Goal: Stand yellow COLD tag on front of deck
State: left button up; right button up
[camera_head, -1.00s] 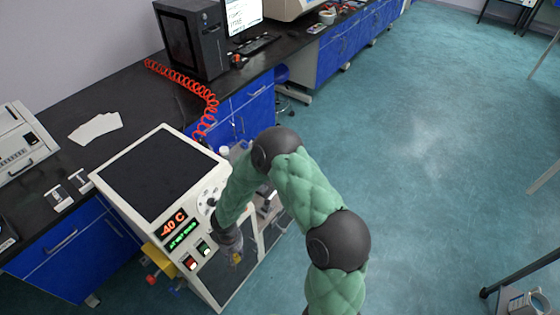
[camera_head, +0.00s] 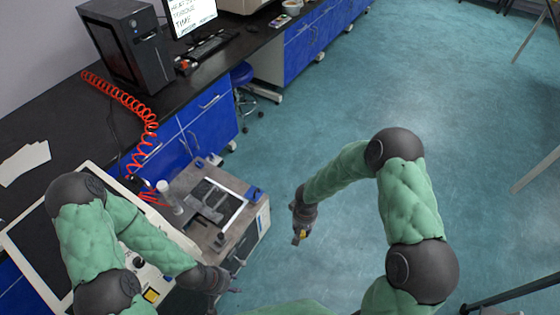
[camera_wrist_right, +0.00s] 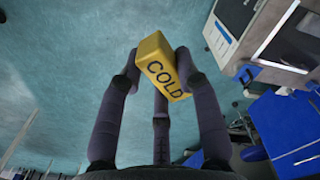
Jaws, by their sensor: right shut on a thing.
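The yellow tag (camera_wrist_right: 162,66) is a small block with COLD on its face, tilted in the right wrist view. My right gripper (camera_wrist_right: 158,75) is shut on it. In the head view, my right gripper (camera_head: 301,228) holds the yellow tag (camera_head: 299,238) in the air, to the right of the deck and apart from it. The deck (camera_head: 206,236) is a grey-brown top with a framed plate (camera_head: 222,204) on it. My left gripper (camera_head: 232,279) is near the deck's lower front corner, its fingers apart and empty. My left arm hides part of the instrument.
A white upright cylinder (camera_head: 166,192) stands at the deck's left, and a blue block (camera_head: 254,193) is at its right edge. A red coiled hose (camera_head: 130,104) lies on the black bench. Open floor lies right.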

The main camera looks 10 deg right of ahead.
aim_at(216, 170)
jog(key=i+l+z, duration=0.75)
jog(key=z, duration=0.2)
jog(key=i+l+z, duration=0.1)
jog(key=i+z, duration=0.35)
jog(key=i+u, duration=0.4)
jog(key=i+l+u, duration=0.2)
jog(key=i+u, duration=0.2)
jog(key=i+l+u, duration=0.35)
jog(key=i+u, duration=0.1)
jog(key=u, duration=0.35)
jog(key=i+l+u, duration=0.1)
jog(key=u, duration=0.4)
jog(key=i+l+u, duration=0.1)
jog(key=u, duration=0.35)
jog(key=i+l+u, duration=0.1)
jog(key=u, duration=0.4)
jog(key=l+u, duration=0.1)
jog(key=u, duration=0.35)
jog(key=i+l+u, duration=0.1)
jog(key=u, duration=0.35)
jog(key=l+u, duration=0.2)
jog(key=u, duration=0.25)
jog(key=l+u, duration=0.15)
jog(key=u, duration=0.35)
jog(key=l+u, duration=0.85)
jog(key=i+j, duration=0.05)
